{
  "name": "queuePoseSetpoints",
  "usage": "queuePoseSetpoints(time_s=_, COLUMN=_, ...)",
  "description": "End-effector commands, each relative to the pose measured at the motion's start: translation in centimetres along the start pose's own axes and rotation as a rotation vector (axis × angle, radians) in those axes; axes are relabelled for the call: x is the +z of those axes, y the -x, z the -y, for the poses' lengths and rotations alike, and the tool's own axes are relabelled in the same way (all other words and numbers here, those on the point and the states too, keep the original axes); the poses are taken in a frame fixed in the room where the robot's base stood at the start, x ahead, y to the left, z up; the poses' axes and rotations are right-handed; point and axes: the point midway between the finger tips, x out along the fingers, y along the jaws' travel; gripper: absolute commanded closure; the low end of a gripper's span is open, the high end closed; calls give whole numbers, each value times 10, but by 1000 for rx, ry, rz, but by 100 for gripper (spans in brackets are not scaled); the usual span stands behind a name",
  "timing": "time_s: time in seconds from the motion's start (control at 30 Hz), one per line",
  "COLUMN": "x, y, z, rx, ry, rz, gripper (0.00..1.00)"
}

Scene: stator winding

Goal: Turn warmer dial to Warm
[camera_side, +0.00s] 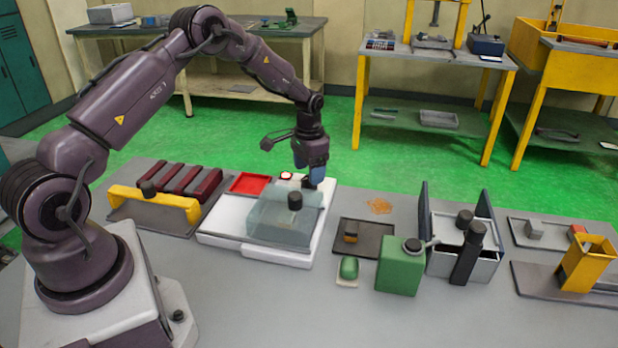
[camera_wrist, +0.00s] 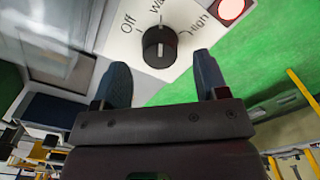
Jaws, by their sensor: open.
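The warmer (camera_side: 222,218) is a white box on the table with a clear cover (camera_side: 270,225). Its dial (camera_wrist: 160,46) is a round black knob with a light mark on its face, on a white panel printed "Off", a partly cut-off "Wa…" and "High".
A red round light (camera_wrist: 231,8) sits beside the dial. A black knob (camera_side: 295,201) tops the clear cover close to my gripper. A red tray (camera_side: 250,183) lies left of it. A dark tray (camera_side: 364,237) and a green container (camera_side: 400,268) stand to the right.

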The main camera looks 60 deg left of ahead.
Motion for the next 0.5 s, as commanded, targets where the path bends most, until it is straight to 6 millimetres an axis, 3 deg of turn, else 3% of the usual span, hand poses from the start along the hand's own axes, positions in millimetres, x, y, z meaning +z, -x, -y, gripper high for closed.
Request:
queuePoseSetpoints(time_s=0.1, x=0, y=30, z=0, rx=-1, ry=0, rz=-4, gripper=33)
queuePoseSetpoints(time_s=0.3, x=0, y=71, z=0, rx=-1, ry=-1, rz=-3, gripper=33)
queuePoseSetpoints(time_s=0.5, x=0, y=93, z=0, rx=1, ry=0, rz=0, gripper=33)
